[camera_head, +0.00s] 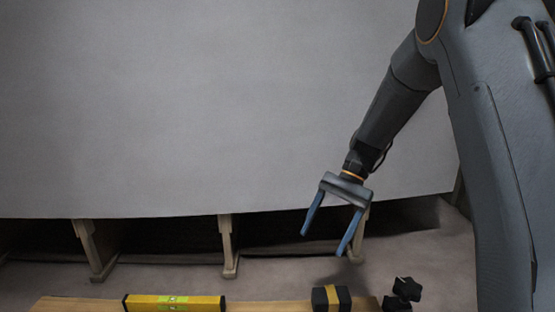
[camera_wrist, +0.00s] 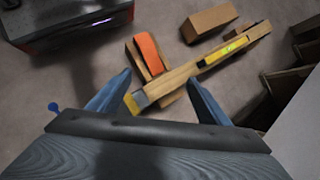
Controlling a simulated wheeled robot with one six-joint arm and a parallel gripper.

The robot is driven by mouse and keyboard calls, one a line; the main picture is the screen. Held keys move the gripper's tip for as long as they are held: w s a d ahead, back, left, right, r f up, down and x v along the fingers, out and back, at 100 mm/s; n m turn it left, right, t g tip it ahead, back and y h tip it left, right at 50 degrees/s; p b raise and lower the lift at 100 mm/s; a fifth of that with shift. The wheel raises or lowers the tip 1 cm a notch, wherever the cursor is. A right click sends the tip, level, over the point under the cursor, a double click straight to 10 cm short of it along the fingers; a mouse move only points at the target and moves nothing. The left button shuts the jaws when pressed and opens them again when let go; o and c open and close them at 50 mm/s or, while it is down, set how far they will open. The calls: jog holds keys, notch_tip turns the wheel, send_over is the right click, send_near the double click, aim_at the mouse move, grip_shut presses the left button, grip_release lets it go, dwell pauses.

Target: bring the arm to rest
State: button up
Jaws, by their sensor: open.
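My gripper (camera_head: 329,232) is open, with its two blue fingers spread and nothing between them. It hangs at the end of my arm, pointing down and a little left, in front of the large grey panel. In the wrist view my gripper (camera_wrist: 150,95) shows from behind, with both fingers apart over the floor and a wooden plank (camera_wrist: 180,76) beyond them. The fingers appear clear of everything around them.
A yellow spirit level (camera_head: 174,303) lies on the plank, with a black and yellow block (camera_head: 331,298) near its right end. Black knobbed pieces (camera_head: 405,290) are beside it. A large grey panel (camera_head: 200,110) on wooden supports (camera_head: 228,245) stands behind. The wrist view shows an orange-topped block (camera_wrist: 149,54) and a dark box (camera_wrist: 70,22).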

jog(key=s+a+r+n+t+h, duration=0.1)
jog(key=s+a+r+n+h, duration=0.15)
jog(key=s+a, duration=0.4)
jog(key=s+a+r+n+t+h, duration=0.1)
jog(key=s+a+r+n, duration=0.3)
jog(key=s, duration=0.4)
jog(key=s+a+n+t, duration=0.3)
jog(key=s+n, duration=0.4)
jog(key=s, duration=1)
jog(key=d+r+m+p, duration=0.2)
jog(key=d+r+p, duration=0.5)
jog(key=p, duration=0.5)
jog(key=d+r+m+h+p, duration=0.1)
jog(key=d+r+p, duration=0.5)
jog(key=r+p, duration=0.6)
jog(key=d+r+m+h+p, duration=0.1)
jog(key=d+r+m+p, duration=0.3)
jog(key=p, duration=1)
jog(key=d+r, duration=0.3)
jog(key=r, duration=0.2)
jog(key=shift+w+d+r, duration=0.25)
jog(key=shift+w+d, duration=0.05)
jog(key=shift+d, duration=0.05)
